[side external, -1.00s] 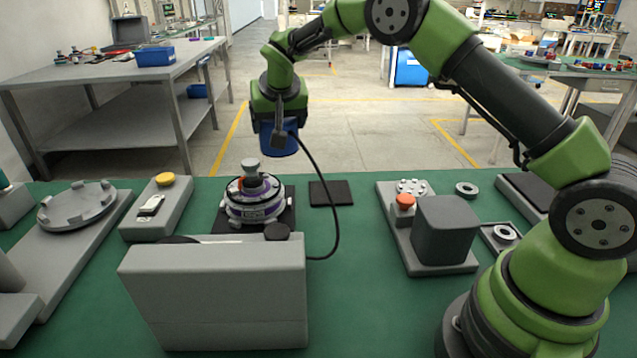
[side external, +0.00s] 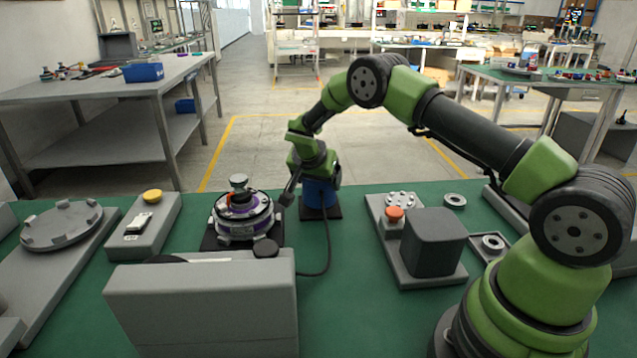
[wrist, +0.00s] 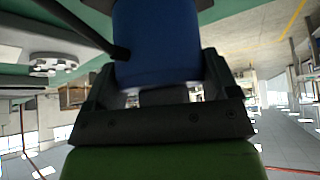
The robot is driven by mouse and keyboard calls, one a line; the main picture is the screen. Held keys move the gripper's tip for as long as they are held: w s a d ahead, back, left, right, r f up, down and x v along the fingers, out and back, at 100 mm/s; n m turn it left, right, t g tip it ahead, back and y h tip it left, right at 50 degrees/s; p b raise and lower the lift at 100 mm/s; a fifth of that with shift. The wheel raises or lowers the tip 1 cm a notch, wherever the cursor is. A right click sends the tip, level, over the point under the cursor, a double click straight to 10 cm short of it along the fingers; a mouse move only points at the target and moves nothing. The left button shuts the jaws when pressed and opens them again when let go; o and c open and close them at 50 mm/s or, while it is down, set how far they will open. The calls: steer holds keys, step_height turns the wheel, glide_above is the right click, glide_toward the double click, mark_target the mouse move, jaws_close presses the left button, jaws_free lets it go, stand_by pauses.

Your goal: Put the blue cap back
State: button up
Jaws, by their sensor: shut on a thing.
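The blue cap (side external: 320,192) is upright at the dark square pad (side external: 322,213) right of the hub motor. Its lower end is at the pad; I cannot tell if it rests fully on it. My gripper (side external: 316,180) is shut on the cap from behind and above. In the wrist view the blue cap (wrist: 158,45) fills the space between the two dark fingers. The hub motor (side external: 242,216), a round grey and purple body with a grey knob on top, stands on its own dark base. A black cable runs down beside the cap.
A large grey box (side external: 203,305) stands in front of the motor. A panel with a yellow button (side external: 152,196) is to the left. A plate with an orange button (side external: 394,214) and a dark grey block (side external: 433,242) is to the right.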

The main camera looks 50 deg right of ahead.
steer(key=shift+f, duration=0.55)
steer(key=shift+f, duration=0.1)
steer(key=o, duration=1)
steer(key=shift+c, duration=0.2)
steer(key=s+a+r+n+y, duration=0.1)
steer(key=s+a+r, duration=0.25)
steer(key=r, duration=0.55)
steer(key=s+a+r+n+y, duration=0.1)
steer(key=s+a+r, duration=0.3)
steer(key=r, duration=0.5)
steer(key=s+a+r+n+t+y, duration=0.1)
steer(key=s+a+r+n+y, duration=0.1)
steer(key=s, duration=0.5)
steer(key=s+a+r+n+t+y, duration=0.2)
steer(key=s+a+r+n, duration=0.1)
steer(key=s+a, duration=0.2)
steer(key=s+a+r+n+t+y, duration=0.2)
steer(key=s+a+r+n, duration=0.1)
steer(key=s, duration=0.7)
steer(key=shift+a, duration=0.2)
